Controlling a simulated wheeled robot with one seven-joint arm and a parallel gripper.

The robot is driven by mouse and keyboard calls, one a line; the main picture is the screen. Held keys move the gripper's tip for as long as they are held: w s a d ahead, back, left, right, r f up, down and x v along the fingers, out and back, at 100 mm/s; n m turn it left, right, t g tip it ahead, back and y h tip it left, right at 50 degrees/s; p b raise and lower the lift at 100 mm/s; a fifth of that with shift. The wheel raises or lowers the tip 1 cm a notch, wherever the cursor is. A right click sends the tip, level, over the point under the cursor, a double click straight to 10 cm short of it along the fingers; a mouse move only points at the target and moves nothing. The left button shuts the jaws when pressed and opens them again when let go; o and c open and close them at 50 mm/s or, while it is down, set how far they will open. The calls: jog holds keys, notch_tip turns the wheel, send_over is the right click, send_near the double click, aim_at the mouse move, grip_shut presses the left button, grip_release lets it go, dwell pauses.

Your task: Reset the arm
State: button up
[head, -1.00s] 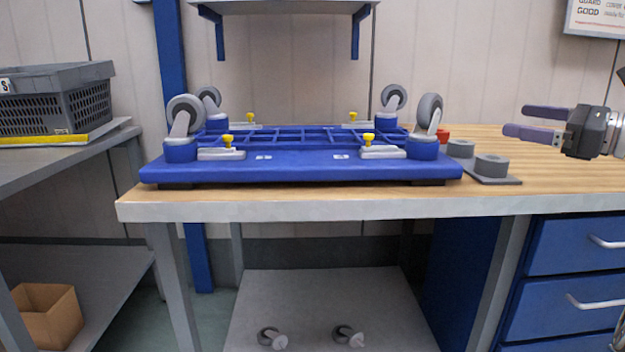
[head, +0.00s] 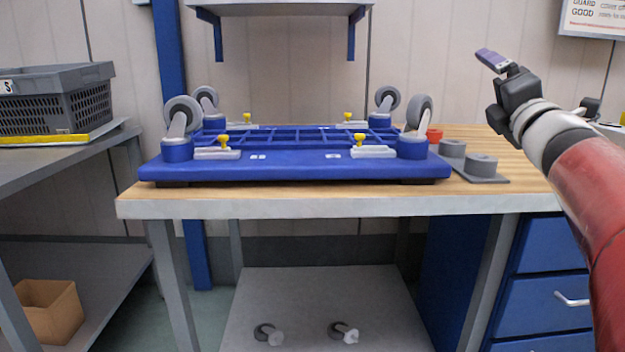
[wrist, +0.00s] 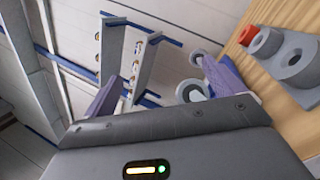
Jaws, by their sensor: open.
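My gripper (head: 494,62) is raised above the right end of the wooden workbench (head: 520,158), with its purple fingers pointing up and to the left. In the wrist view my gripper (wrist: 165,92) shows its two purple fingers wide apart with nothing between them. My red arm comes in from the right edge of the head view. The gripper is apart from the bench and everything on it.
A blue wheeled frame (head: 300,168) lies casters-up on the bench. A grey holder (head: 482,168) and a red part (head: 434,134) sit to its right. A grey crate (head: 55,100) stands on the left table. A shelf (head: 280,6) hangs behind.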

jog(key=s+a+f+m+g, duration=0.5)
jog(key=s+f+m, duration=0.3)
jog(key=f, duration=0.4)
jog(key=s+a+f+m+g, duration=0.5)
jog(key=s+f+m, duration=0.3)
jog(key=f, duration=0.5)
jog(key=s+a+f+m+g, duration=0.5)
jog(key=s+f+m, duration=0.3)
jog(key=f, duration=0.5)
jog(key=s+g, duration=0.1)
jog(key=s, duration=0.1)
jog(key=shift+s+f+m+h+p, duration=0.15)
jog(key=shift+s+m+h+p, duration=0.15)
jog(key=shift+s+h+p, duration=0.1)
